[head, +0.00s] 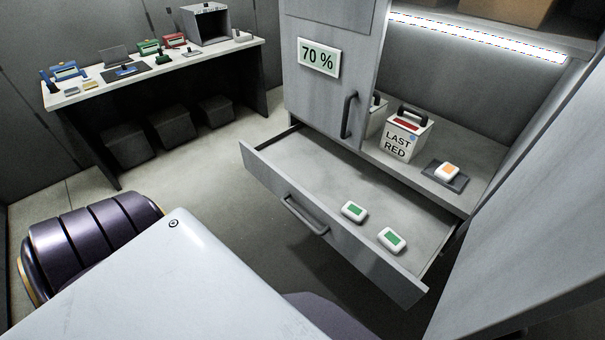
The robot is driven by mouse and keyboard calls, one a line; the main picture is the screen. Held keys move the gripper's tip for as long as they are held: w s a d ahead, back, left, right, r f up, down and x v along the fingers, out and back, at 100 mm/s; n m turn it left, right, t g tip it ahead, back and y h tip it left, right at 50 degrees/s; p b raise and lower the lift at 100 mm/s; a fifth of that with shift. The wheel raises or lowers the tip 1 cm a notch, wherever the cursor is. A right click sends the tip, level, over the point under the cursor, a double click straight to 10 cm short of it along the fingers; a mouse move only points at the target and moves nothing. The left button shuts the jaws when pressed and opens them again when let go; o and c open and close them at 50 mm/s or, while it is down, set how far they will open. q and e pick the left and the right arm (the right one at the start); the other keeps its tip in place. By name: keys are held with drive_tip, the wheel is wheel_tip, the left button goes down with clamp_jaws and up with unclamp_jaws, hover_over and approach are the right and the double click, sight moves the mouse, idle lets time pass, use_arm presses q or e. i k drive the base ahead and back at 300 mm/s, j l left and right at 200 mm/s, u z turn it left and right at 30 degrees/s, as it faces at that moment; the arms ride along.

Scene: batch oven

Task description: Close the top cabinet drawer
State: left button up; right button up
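The top cabinet drawer (290,184) is pulled well out of the grey cabinet (335,100). Its front panel carries a dark bar handle (305,215). Two white pieces with green tops, one (354,211) nearer the middle and one (391,240) further right, lie inside the drawer near its front. Neither of my grippers shows in the head view. Large smooth white and dark purple parts of my own body fill the lower left.
A box marked LAST RED (404,138) and a white and orange piece on a dark pad (445,177) stand on the cabinet shelf. An open cabinet door (530,200) is at right. A bench (160,66) stands at the back left. Floor left of the drawer is clear.

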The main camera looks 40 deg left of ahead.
sight(313, 176)
drive_tip(key=i+u, duration=0.1)
drive_tip(key=u, duration=1.15)
